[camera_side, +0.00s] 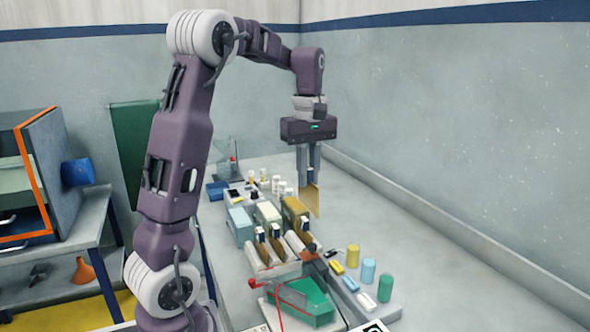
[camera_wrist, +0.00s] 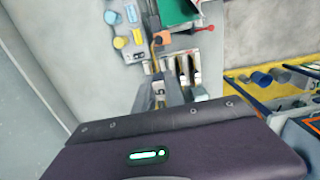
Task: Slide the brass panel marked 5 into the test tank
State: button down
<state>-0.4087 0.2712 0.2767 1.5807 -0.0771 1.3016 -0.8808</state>
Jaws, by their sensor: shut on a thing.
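My gripper (camera_side: 309,172) points down and is shut on a thin brass panel (camera_side: 312,201), which hangs upright below the fingers, over the far part of the bench. In the wrist view, a pale tag with a dark mark (camera_wrist: 159,88) shows by the fingers; I cannot read its number surely. A rack (camera_side: 272,270) nearer the camera holds other upright brass panels (camera_side: 277,250) with white tags.
Pale blue (camera_side: 241,226), cream (camera_side: 267,213) and yellow (camera_side: 294,209) box-like containers stand behind the rack, close under the held panel. A tray with colored cylinders (camera_side: 368,270) is at right. Small bottles stand farther back. The bench along the right wall is clear.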

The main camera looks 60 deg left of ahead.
jog(key=s+d, duration=0.3)
jog(key=d, duration=0.9)
notch_tip(320, 180, down, 5)
jog(key=shift+w+f, duration=0.15)
jog(key=shift+f, duration=0.05)
jog(key=shift+f, duration=0.15)
